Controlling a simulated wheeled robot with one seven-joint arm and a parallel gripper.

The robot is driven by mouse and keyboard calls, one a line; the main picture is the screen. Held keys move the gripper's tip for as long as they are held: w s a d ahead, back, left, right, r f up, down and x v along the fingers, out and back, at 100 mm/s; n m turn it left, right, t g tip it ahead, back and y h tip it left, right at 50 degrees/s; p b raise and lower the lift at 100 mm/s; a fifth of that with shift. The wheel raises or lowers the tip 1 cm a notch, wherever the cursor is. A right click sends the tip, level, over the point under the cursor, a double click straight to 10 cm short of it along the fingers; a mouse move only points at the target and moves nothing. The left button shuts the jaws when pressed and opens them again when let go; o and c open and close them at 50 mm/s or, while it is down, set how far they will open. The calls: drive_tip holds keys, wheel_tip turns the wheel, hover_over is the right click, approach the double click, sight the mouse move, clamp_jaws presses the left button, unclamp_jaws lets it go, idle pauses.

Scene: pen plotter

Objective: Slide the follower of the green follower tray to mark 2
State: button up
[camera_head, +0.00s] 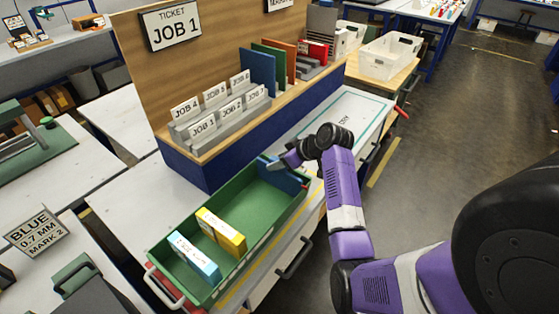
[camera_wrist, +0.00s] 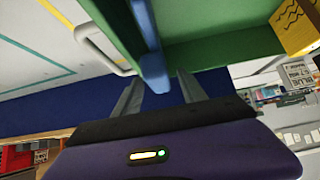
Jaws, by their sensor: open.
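The green follower tray (camera_head: 262,205) stands on the bench in the head view, and its green wall shows in the wrist view (camera_wrist: 215,52). Its blue follower (camera_head: 284,178) is an upright plate at the far end of the tray. My gripper (camera_head: 277,163) is at the follower's top edge. In the wrist view my gripper's fingers (camera_wrist: 158,88) are open, one on each side of the follower's blue edge (camera_wrist: 151,55). Whether either finger touches the plate cannot be told.
A yellow box (camera_head: 222,232) and a light blue box (camera_head: 194,257) stand in the tray's near half. The floor between them and the follower is clear. A sign (camera_head: 36,233) reads BLUE 0.7 MM MARK 2. A rack of job cards (camera_head: 215,108) stands behind the tray.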

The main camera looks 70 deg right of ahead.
clamp_jaws()
idle(1.4)
